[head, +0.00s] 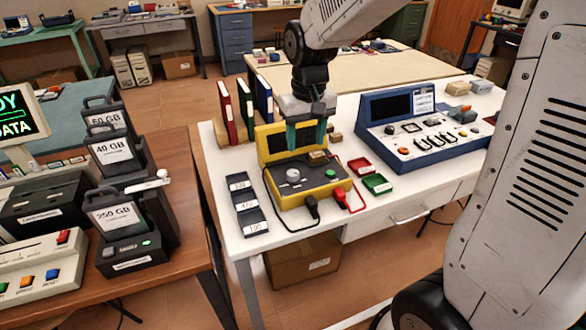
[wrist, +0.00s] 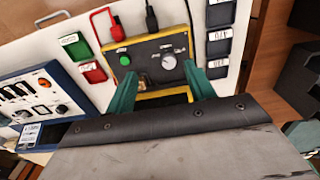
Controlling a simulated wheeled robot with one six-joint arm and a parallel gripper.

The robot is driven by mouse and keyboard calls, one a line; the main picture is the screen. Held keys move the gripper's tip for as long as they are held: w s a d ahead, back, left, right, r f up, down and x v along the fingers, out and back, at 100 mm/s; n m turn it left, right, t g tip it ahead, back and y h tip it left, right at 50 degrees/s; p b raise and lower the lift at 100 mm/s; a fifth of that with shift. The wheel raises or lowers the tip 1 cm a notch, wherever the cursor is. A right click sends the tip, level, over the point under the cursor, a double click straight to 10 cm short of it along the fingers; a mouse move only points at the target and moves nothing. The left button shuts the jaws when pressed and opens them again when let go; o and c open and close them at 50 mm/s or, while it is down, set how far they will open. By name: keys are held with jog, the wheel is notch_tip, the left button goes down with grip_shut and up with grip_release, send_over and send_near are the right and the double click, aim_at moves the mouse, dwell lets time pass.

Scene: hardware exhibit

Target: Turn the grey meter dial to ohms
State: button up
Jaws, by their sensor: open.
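The yellow meter (head: 330,192) stands on the white table with its screen part raised at the back. Its round grey dial (head: 293,175) sits on the dark front panel; it also shows in the wrist view (wrist: 168,62). The dial's marks are too small to read. My gripper (head: 306,140) is open and empty above the back of the meter, fingers pointing down. In the wrist view my gripper (wrist: 160,78) has its teal fingers apart, with the dial seen between and just beyond the tips. It does not appear to touch the dial.
A black plug (head: 312,207) and a red plug (head: 346,199) with leads are at the meter's front. Dark labelled trays (head: 250,205) lie left, red (head: 361,167) and green (head: 377,184) trays right. A blue bench instrument (head: 420,125) stands further right. Binders (head: 245,108) stand behind.

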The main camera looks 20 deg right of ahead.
send_over(293, 172)
notch_tip(293, 172, down, 6)
jog(key=shift+s+f, duration=0.1)
notch_tip(293, 172, down, 8)
jog(key=shift+r, duration=0.15)
jog(key=shift+c, duration=0.3)
jog(key=c, duration=0.9)
